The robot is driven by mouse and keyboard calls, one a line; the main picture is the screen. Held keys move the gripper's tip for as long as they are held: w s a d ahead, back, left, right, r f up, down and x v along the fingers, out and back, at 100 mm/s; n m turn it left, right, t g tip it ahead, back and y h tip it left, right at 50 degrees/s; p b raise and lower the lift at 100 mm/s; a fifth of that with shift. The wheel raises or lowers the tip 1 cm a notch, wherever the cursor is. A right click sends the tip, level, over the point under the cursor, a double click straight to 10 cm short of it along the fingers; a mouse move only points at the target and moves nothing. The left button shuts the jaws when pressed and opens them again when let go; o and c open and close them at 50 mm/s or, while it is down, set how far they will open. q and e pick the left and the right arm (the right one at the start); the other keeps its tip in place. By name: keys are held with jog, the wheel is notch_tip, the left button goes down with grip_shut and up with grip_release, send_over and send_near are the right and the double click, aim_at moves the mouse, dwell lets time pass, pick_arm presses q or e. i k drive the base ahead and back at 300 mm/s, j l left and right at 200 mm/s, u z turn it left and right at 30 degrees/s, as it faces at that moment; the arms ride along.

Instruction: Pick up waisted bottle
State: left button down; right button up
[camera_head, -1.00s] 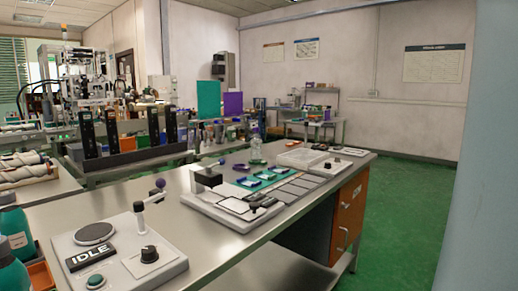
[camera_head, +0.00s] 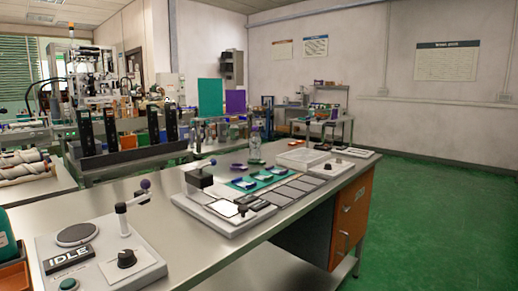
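Neither of my grippers is in view.
A grey device with an IDLE sign (camera_head: 69,259) sits at the bench's near left. Orange drawers (camera_head: 350,212) are below. Green floor at right is clear.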

aim_at(255, 141)
jog(key=u, duration=0.7)
jog(key=l+u, duration=1.3)
jog(key=k+l, duration=0.05)
jog(key=l, duration=0.05)
